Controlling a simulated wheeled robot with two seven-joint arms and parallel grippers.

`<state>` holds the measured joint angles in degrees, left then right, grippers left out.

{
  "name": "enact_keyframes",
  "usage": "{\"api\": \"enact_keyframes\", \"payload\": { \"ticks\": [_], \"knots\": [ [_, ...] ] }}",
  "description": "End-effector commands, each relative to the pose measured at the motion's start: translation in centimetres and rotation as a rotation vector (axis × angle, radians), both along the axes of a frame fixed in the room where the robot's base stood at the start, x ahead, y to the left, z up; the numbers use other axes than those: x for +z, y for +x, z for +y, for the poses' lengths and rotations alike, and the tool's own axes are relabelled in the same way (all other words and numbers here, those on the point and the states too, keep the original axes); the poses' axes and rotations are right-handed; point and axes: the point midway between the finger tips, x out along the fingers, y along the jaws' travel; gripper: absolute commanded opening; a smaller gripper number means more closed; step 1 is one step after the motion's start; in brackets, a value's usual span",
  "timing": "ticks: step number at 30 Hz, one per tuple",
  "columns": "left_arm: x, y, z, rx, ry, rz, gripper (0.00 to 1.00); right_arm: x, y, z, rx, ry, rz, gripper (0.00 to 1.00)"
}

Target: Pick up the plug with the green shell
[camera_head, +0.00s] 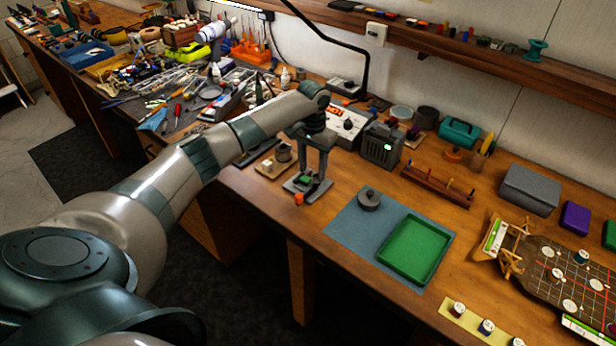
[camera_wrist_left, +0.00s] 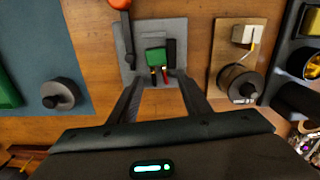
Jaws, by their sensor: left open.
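The plug with the green shell (camera_wrist_left: 156,57) sits on a small grey plate (camera_wrist_left: 125,40) in the left wrist view, with small red and metallic parts at its near end. In the head view the plug (camera_head: 306,179) is small and partly hidden by my gripper. My left gripper (camera_wrist_left: 158,80) is open, its two fingers reaching down over the plate on either side of the plug's near end. The plug lies between or just beyond the fingertips; whether they touch it I cannot tell. In the head view my left gripper (camera_head: 312,174) is above the plate (camera_head: 296,185). My right gripper is not in view.
An orange knob (camera_head: 299,199) is at the plate's edge. A wooden block with a spool (camera_wrist_left: 236,84) stands close to the right in the wrist view. A blue mat (camera_head: 345,225) holds a round grey weight (camera_head: 369,199) and a green tray (camera_head: 447,240). A power unit (camera_head: 381,147) stands behind.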

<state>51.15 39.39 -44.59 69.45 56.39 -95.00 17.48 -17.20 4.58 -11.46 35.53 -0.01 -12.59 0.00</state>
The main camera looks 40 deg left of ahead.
Motion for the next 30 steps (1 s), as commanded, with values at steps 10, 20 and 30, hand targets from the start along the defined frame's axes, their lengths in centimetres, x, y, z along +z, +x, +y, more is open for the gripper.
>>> {"api": "enact_keyframes", "payload": {
  "ticks": [10, 20, 30],
  "knots": [
    [0.00, -0.01, -0.01, 0.000, 0.000, 0.000, 0.44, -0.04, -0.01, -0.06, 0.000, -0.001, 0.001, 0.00],
    [0.02, -0.01, 0.00, 0.000, 0.000, 0.000, 0.00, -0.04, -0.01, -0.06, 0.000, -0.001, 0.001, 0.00],
    [0.59, 0.05, 0.01, 0.000, -0.001, -0.001, 0.00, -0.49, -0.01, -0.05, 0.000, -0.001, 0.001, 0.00]
  ]
}}
